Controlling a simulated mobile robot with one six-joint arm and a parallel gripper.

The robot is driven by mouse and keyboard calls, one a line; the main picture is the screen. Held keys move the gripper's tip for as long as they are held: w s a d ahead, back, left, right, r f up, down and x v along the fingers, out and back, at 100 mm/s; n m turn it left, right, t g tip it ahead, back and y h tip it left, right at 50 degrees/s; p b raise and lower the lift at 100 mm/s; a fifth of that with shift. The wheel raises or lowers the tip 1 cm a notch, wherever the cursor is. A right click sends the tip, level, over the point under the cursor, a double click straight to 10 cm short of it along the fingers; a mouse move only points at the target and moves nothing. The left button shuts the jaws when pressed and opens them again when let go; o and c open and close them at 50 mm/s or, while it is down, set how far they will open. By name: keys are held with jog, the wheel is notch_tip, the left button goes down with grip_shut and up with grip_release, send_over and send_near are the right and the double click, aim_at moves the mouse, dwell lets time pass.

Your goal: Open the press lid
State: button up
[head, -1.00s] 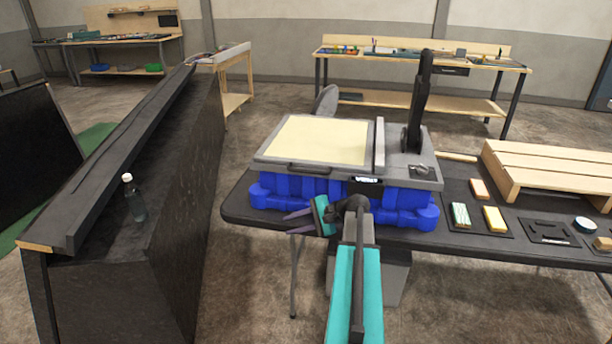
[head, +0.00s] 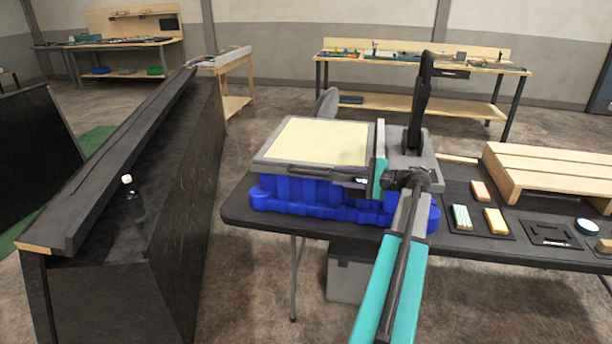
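The press is a grey machine (head: 428,158) with a flat top holding a cream panel (head: 318,140), on a blue base (head: 300,195). What looks like its lid lies flat, with a dark handle (head: 290,168) along its front edge. My gripper (head: 335,176) is at the front right of the press, its dark fingers pointing left along that edge. The fingers overlap the right part of the handle in the picture, so contact and finger gap cannot be told. My teal gripper body hides the press's front right.
A tall black arm (head: 421,100) stands upright on the right of the press. A wooden slatted rack (head: 550,170) and small blocks (head: 495,220) lie on the black table (head: 265,217) to the right. A black counter with a bottle (head: 134,200) stands at left.

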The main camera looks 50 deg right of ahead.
aim_at(311, 174)
jog(key=shift+w, duration=0.1)
jog(key=shift+p+x, duration=1.4)
jog(key=shift+x, duration=5.4)
jog(key=shift+f, duration=0.15)
